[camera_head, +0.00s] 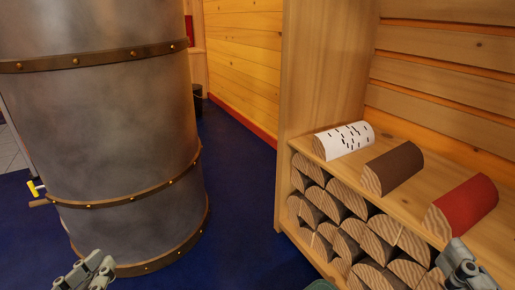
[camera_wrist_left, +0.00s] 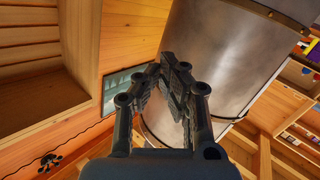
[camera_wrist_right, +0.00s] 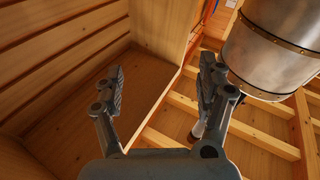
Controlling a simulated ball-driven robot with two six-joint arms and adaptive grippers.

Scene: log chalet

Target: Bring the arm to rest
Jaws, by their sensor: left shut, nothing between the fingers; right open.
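My left gripper (camera_head: 92,272) is at the lower left of the head view, in front of the metal cylinder. In the left wrist view the left gripper (camera_wrist_left: 172,72) has its fingers together with nothing between them. My right gripper (camera_head: 458,258) is at the lower right of the head view, near the front of the log shelf. In the right wrist view the right gripper (camera_wrist_right: 162,85) has its fingers wide apart and is empty.
A large riveted metal cylinder (camera_head: 110,120) stands at left. A wooden shelf (camera_head: 312,143) at right bears a white birch-like log (camera_head: 344,140), a brown log (camera_head: 393,168) and a red log (camera_head: 464,206), with several split logs (camera_head: 350,225) stacked below. Blue floor (camera_head: 238,190) is clear between.

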